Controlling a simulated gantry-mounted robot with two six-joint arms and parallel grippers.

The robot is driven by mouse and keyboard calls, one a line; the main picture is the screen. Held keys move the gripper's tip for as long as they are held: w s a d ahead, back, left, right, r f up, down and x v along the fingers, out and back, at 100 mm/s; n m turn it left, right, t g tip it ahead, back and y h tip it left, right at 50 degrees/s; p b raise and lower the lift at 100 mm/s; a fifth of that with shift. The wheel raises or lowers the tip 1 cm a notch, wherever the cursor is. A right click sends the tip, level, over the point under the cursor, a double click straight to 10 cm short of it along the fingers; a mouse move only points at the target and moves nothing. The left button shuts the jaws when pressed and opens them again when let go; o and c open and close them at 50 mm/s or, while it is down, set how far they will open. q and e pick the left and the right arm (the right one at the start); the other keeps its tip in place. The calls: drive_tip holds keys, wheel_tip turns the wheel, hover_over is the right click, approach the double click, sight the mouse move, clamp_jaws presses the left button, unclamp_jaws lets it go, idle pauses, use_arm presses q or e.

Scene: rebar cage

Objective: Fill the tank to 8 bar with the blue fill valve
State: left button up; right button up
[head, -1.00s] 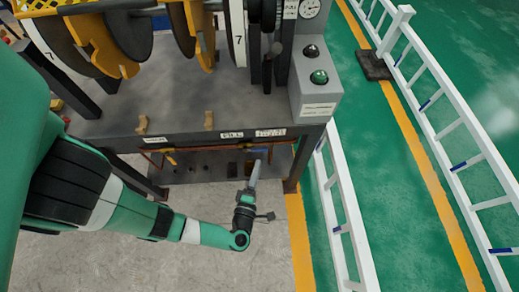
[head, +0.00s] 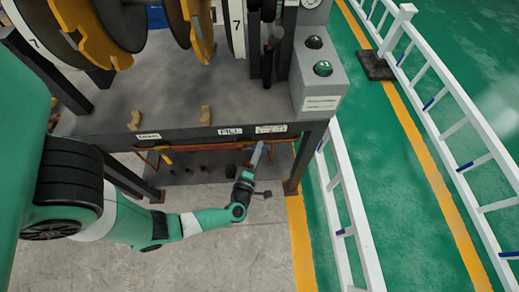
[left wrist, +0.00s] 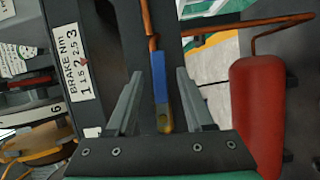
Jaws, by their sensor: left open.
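The blue fill valve handle (left wrist: 160,80) stands upright on a copper pipe in the left wrist view, with a brass end (left wrist: 165,118) below it. My left gripper (left wrist: 158,85) is open, with one finger on each side of the blue handle; contact cannot be told. In the head view my left gripper (head: 257,156) is at the pipe under the bench's front edge, near the FILL label (head: 230,132), and largely hides the valve. A red tank (left wrist: 262,115) shows at the right of the left wrist view. A gauge (head: 311,3) is cut off at the top; its reading is illegible. My right gripper is out of view.
The grey bench (head: 170,95) carries large discs and a control box (head: 320,85) with a green button (head: 323,68). A yellow part (head: 165,156) sits on the pipe at left. White railings (head: 350,210) stand at right. The floor in front is clear.

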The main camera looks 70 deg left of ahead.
use_arm(q)
drive_tip(key=shift+x, duration=0.95)
clamp_jaws()
idle(0.7)
